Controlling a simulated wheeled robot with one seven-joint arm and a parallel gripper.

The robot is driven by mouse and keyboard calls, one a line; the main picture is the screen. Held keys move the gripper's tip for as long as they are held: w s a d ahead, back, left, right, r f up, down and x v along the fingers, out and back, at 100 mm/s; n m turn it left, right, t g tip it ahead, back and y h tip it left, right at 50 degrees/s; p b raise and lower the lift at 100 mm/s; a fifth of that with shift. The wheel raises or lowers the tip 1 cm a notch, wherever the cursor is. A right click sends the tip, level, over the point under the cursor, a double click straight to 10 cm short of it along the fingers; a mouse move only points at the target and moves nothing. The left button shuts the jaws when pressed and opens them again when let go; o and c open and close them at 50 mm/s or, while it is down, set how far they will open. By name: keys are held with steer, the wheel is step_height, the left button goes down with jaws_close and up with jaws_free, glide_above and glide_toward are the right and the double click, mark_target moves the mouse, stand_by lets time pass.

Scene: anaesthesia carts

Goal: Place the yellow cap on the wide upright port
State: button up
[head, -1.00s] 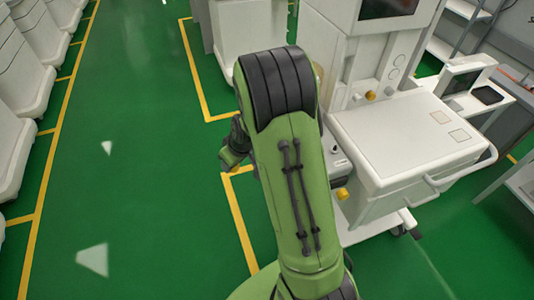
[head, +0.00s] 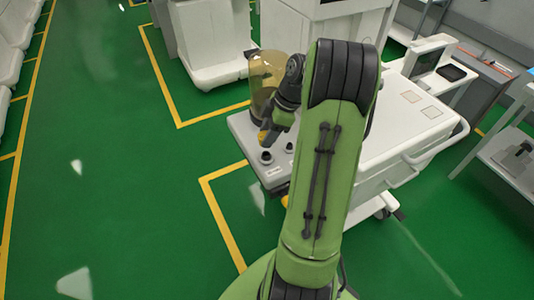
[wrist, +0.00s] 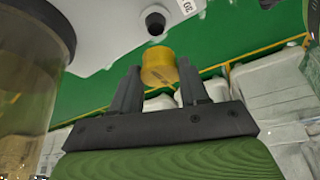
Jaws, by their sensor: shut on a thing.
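My gripper (wrist: 158,72) is shut on the yellow cap (wrist: 157,60), which sits between the two fingertips in the wrist view. In the head view the cap (head: 262,137) shows as a small yellow patch at the end of my arm, over the cart's side shelf (head: 240,122). A dark round port (head: 266,157) stands on the shelf just below the cap in the picture, with another dark fitting (head: 290,147) to its right. The wrist view shows one dark port (wrist: 155,22) beyond the cap, apart from it. I cannot tell which one is the wide port.
A tall, see-through amber canister (head: 265,80) stands on the shelf close behind my gripper; it fills the left of the wrist view (wrist: 30,75). The white cart top (head: 400,115) lies to the right, partly behind my arm. Green floor (head: 120,150) is open on the left.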

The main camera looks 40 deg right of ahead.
mark_target(268, 154)
step_height(268, 154, down, 7)
steer(key=shift+r+b, duration=0.15)
steer(key=shift+b, duration=0.75)
steer(key=shift+r, duration=0.1)
steer(key=o, duration=0.6)
steer(key=shift+c, duration=0.2)
steer(key=o, duration=0.5)
steer(key=shift+c, duration=0.2)
